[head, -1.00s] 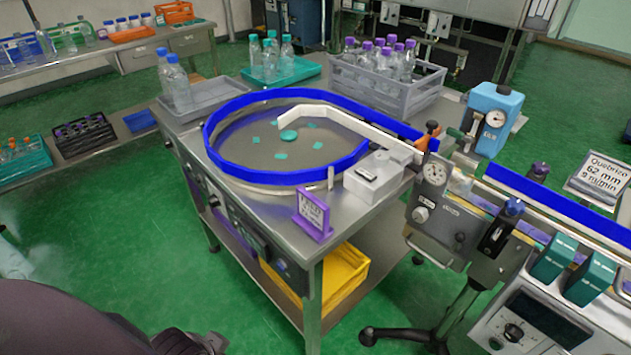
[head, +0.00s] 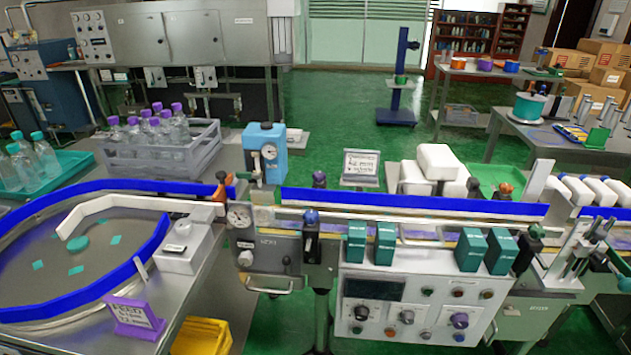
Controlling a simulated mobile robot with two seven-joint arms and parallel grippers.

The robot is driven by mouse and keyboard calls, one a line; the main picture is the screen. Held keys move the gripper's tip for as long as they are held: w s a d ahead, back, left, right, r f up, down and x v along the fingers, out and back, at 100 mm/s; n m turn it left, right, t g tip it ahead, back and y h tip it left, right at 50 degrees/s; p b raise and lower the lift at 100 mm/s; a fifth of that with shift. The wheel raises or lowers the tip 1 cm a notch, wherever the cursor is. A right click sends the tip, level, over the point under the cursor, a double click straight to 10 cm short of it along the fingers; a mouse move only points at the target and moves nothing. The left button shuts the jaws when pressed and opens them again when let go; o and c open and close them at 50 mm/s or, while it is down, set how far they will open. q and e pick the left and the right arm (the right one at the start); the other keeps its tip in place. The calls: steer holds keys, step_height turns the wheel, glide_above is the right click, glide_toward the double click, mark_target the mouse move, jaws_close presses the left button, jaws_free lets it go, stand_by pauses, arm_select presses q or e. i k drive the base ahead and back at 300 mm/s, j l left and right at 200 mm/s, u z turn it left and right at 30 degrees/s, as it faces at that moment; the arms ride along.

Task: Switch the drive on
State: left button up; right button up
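A light grey control panel (head: 415,305) hangs on the front of the conveyor line. A small grey box (head: 187,248) with a dark part on top sits beside the blue-railed turntable. Another grey unit (head: 275,257) with a round dial stands at the conveyor's left end. I cannot tell which control is the drive switch, nor its setting. Neither of my grippers is in view.
The turntable (head: 60,270) with small teal pieces lies at left, with a purple sign (head: 133,317) at its front. Teal blocks (head: 484,250) stand along the conveyor front. A grey crate (head: 160,150) of purple-capped bottles is behind. Green floor (head: 350,110) is open beyond the line.

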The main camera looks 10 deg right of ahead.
mark_target(459, 321)
steer(key=z, duration=1.35)
